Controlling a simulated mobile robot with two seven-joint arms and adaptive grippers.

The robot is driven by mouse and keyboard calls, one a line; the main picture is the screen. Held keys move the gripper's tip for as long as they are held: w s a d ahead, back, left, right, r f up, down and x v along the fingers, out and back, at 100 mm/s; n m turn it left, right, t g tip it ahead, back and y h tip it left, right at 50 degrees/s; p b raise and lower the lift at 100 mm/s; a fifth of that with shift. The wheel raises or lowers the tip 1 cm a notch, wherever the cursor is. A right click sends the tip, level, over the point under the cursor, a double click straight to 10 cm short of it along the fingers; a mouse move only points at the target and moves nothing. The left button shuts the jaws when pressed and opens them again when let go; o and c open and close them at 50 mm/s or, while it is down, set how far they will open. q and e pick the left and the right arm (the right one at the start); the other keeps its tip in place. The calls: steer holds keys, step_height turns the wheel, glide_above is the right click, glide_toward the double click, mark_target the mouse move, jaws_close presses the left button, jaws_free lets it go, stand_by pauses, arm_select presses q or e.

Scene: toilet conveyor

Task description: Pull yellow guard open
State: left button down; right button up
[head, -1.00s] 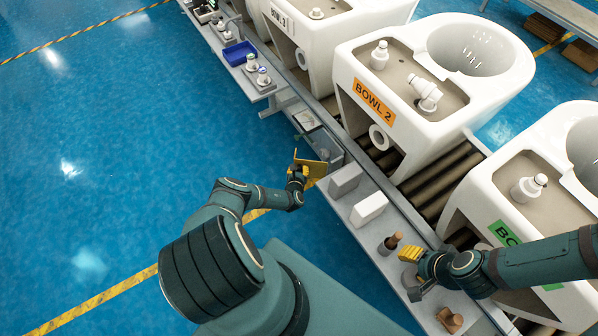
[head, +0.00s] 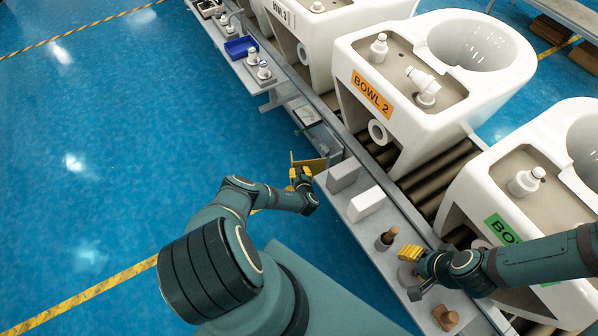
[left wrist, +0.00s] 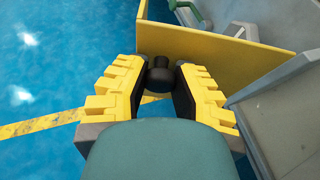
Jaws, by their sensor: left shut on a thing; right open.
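The yellow guard (head: 312,163) is a thin upright panel at the near edge of the conveyor-side bench. It stands out from the bench over the blue floor. In the left wrist view the guard (left wrist: 225,62) fills the upper right, with a black knob (left wrist: 160,82) on its face. My left gripper (left wrist: 160,78) has its yellow-padded fingers on both sides of the knob, closed on it. In the head view my left gripper (head: 299,174) is small and partly hides the guard. My right gripper (head: 408,252) is open and empty above the bench's near end.
The grey bench (head: 352,232) holds white boxes (head: 366,203), a brown-topped cylinder (head: 388,237) and a brown part (head: 445,317). White toilet bowls (head: 400,110) stand on the roller conveyor behind it. A blue bin (head: 240,47) is farther along. The floor left of the bench is clear.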

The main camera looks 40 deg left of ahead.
arm_select(q)
steer(key=shift+w+r, duration=0.1)
steer(key=shift+r, duration=0.05)
steer(key=c, duration=0.7)
jaws_free()
steer(key=shift+r, duration=4.95)
